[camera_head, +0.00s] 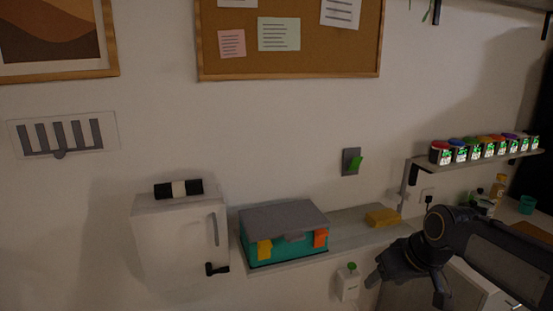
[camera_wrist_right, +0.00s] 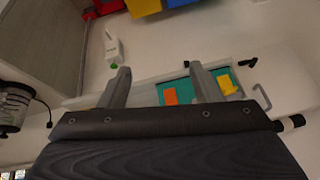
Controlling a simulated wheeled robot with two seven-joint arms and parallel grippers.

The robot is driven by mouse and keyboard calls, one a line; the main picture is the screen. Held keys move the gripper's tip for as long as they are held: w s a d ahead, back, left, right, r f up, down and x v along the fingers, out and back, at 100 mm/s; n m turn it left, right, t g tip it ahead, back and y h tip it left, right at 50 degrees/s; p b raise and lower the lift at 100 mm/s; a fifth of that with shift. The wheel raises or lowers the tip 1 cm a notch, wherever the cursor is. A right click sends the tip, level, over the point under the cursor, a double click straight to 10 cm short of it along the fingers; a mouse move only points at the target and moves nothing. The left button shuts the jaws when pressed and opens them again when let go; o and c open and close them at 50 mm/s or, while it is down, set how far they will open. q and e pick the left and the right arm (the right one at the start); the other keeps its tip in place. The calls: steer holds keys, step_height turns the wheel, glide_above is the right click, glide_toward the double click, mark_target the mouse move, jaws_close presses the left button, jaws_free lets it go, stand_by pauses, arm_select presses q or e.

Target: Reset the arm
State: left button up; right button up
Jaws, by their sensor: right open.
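My right arm (camera_head: 490,245) comes in from the right in the head view. Its dark gripper (camera_head: 408,284) hangs at the lower right, in front of the wall and to the right of the white bottle with a green top (camera_head: 348,282). In the right wrist view the two grey fingers of the gripper (camera_wrist_right: 160,70) stand apart with nothing between them that they touch. The teal box with orange and yellow tabs (camera_wrist_right: 207,84) shows beyond the fingers, apart from them. My left gripper is not in view.
A teal box with a grey lid (camera_head: 285,215) and a yellow block (camera_head: 382,217) sit on a wall shelf (camera_head: 350,229). A white cabinet (camera_head: 180,240) is at left. Several colourful jars (camera_head: 487,148) line a shelf at right. A green switch (camera_head: 353,162) is on the wall.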

steer(key=s+f+m, duration=0.1)
steer(key=s+f, duration=0.1)
steer(key=s, duration=0.6)
steer(key=s+a+f+m+y+b, duration=0.1)
steer(key=s+f, duration=0.2)
steer(key=s, duration=0.5)
steer(key=s+a+f+m, duration=0.1)
steer(key=s+f, duration=0.2)
steer(key=s, duration=0.5)
steer(key=shift+s+a+f+m+t, duration=0.25)
steer(key=shift+s+m+t, duration=0.15)
